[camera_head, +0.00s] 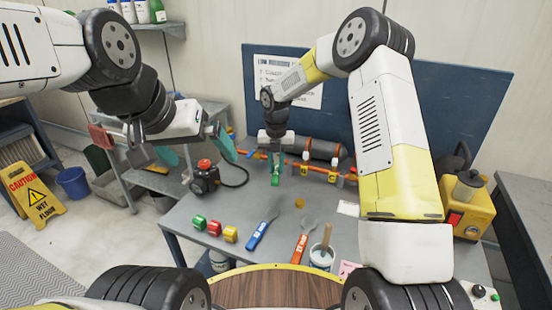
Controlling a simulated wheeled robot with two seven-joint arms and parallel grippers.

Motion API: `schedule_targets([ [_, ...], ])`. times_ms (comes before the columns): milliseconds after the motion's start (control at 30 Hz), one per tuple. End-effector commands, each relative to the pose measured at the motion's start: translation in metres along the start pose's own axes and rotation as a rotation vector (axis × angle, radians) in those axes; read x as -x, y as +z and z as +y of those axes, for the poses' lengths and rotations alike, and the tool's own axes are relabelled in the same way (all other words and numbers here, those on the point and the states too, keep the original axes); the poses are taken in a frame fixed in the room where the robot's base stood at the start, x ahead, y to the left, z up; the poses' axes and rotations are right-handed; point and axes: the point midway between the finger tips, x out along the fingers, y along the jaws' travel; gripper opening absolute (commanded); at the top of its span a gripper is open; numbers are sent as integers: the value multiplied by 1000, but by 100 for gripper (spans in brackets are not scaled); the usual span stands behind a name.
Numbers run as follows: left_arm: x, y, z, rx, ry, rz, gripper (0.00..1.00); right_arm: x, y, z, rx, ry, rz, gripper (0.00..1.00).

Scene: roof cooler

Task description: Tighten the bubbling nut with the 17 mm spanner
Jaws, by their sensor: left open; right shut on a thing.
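A blue-handled spanner (262,229) and an orange-red-handled spanner (303,239) lie on the grey table; their size marks are too small to read. An orange pipe (318,169) with fittings and yellow tags runs along the back of the table. No bubbles show at this size, so I cannot pick out the bubbling nut. My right gripper (275,166) reaches down at the pipe's left part, shut on a small green piece (275,180); its fingers partly hide the fitting there. My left gripper (222,143) is open and empty, above the table's left side, apart from both spanners.
Green, red and yellow rolls (214,228) stand at the table's front left. A pot with a brush (321,256) stands front right. A black device with a red knob (205,177) and hose stands back left. A yellow machine (467,207) stands right.

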Motion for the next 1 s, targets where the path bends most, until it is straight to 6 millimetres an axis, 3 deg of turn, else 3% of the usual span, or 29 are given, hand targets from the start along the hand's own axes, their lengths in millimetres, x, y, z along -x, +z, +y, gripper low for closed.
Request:
schedule_targets([
  [1000,0,0,0,0,0,0,100,0,5,0,5,0,0,0],
])
